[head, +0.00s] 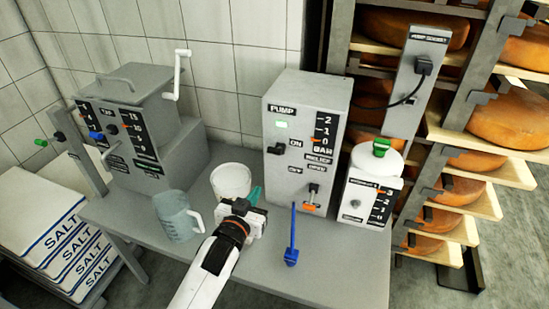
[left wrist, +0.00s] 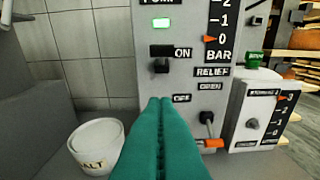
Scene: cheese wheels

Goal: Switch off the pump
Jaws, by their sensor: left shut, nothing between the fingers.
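The grey pump box (head: 290,165) stands on the table in the head view, with a lit green indicator (head: 281,124) under its PUMP label. Its black switch (head: 279,149) is up by the ON label, with OFF lower down. In the left wrist view the switch (left wrist: 160,67) also sits just below ON, above the fingertips. My left gripper (head: 257,190) is shut and empty in front of the pump box, below the switch and apart from it. Its teal fingers (left wrist: 161,101) lie together in the left wrist view. My right gripper is not in view.
A relief lever with an orange part (head: 312,192) is low on the pump front. A white tub (head: 231,178), a clear jug (head: 177,214) and a blue tool (head: 292,240) are near my left arm. A white canister (head: 371,188) stands right of the pump.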

